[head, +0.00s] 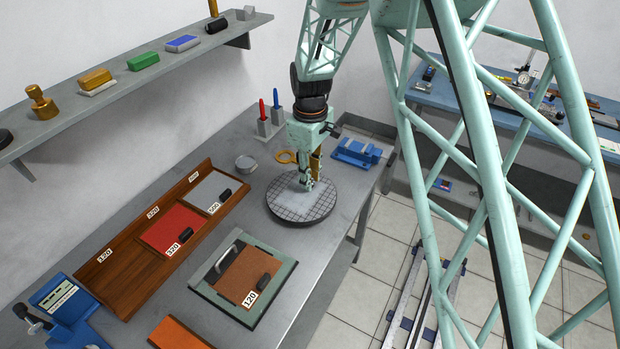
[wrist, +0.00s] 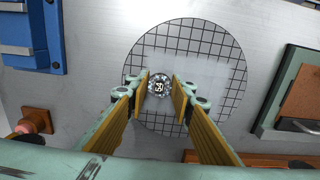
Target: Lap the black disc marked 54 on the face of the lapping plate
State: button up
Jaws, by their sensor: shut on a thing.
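The lapping plate (head: 318,212) is a round grey plate with a grid of dark lines and a pale smeared band across it; it lies on the metal bench. It also shows in the wrist view (wrist: 222,48). My gripper (head: 306,183) points down over the plate.
A wooden rack (head: 150,250) and a green-framed board marked 120 (head: 243,278) occupy the bench's left and front.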

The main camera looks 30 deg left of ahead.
aim_at(296, 204)
jog(key=shift+s+d+b, duration=0.15)
jog(key=shift+s+b, duration=0.3)
jog(key=shift+s, duration=1.85)
jog(key=shift+s+d+b, duration=0.15)
jog(key=shift+s+b, duration=0.25)
jog(key=shift+s, duration=1.85)
jog(key=shift+w, duration=0.15)
jog(key=shift+w+a+p, duration=0.15)
jog(key=shift+w+p, duration=0.2)
jog(key=shift+w, duration=1.85)
jog(key=shift+w+a+p, duration=0.15)
jog(key=shift+w+p, duration=0.15)
jog(key=shift+w, duration=1.9)
jog(key=shift+s, duration=0.15)
jog(key=shift+s+d+b, duration=0.15)
jog(key=shift+s+b, duration=0.3)
jog(key=shift+s, duration=1.75)
jog(key=shift+s+d+b, duration=0.15)
jog(key=shift+s+b, duration=0.25)
jog(key=shift+s, duration=1.8)
jog(key=shift+w, duration=0.1)
jog(key=shift+w+a+p, duration=0.15)
jog(key=shift+w+p, duration=0.25)
jog(key=shift+w, duration=1.85)
jog(key=shift+w+a+p, duration=0.15)
jog(key=shift+w+p, duration=0.2)
jog(key=shift+w, duration=1.85)
